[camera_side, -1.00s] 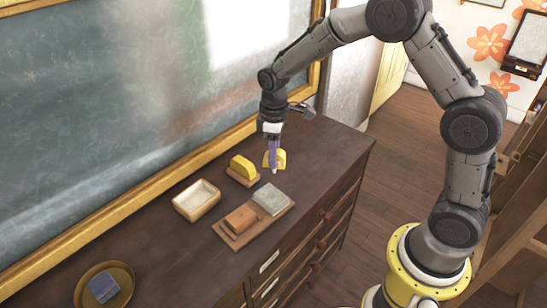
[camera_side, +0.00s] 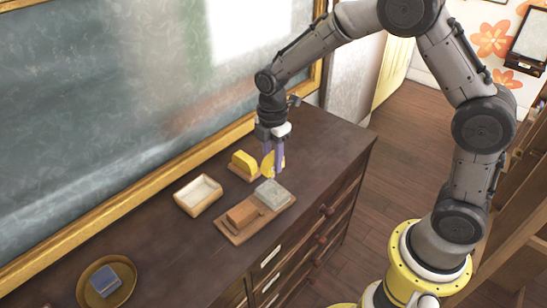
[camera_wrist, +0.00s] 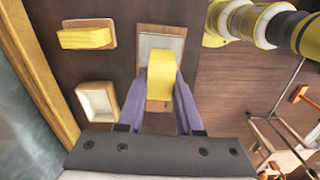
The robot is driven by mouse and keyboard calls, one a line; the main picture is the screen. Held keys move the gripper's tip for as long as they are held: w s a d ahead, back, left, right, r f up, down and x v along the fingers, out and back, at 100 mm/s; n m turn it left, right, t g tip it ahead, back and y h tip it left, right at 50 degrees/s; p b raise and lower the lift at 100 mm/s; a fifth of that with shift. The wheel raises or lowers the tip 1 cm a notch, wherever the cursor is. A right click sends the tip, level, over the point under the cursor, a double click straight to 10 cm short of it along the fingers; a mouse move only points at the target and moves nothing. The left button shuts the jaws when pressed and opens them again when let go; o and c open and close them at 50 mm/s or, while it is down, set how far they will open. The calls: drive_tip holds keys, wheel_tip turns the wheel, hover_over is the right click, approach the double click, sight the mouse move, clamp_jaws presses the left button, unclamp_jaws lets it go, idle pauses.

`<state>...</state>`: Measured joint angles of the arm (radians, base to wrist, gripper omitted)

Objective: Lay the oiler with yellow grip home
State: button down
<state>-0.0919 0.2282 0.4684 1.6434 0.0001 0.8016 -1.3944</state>
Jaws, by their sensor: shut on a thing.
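The oiler with yellow grip (camera_side: 281,160) is held between the purple fingers of my gripper (camera_side: 272,170), above the dresser top just behind the grey stone. In the wrist view my gripper (camera_wrist: 163,95) is shut on the oiler (camera_wrist: 163,70), whose yellow part faces the camera. A tan-brown patch shows below the yellow; I cannot tell whether it belongs to the oiler. A similar yellow block on a small wooden base (camera_side: 244,162) stands behind left of my gripper, also in the wrist view (camera_wrist: 86,37).
A wooden tray (camera_side: 246,233) holds a grey stone (camera_side: 271,194) and an orange-brown block (camera_side: 242,213). A white-lined open box (camera_side: 198,195) lies left of it. A round dish (camera_side: 124,290) with a blue block (camera_side: 104,284) is at front left. Dresser top between dish and tray is clear.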

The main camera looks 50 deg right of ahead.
sight(273, 177)
drive_tip(key=shift+f, duration=2.2)
drive_tip(key=shift+f, duration=0.25)
drive_tip(key=shift+f, duration=0.75)
drive_tip(key=shift+f, duration=0.2)
drive_tip(key=shift+f, duration=0.5)
drive_tip(key=c, duration=0.5)
unclamp_jaws()
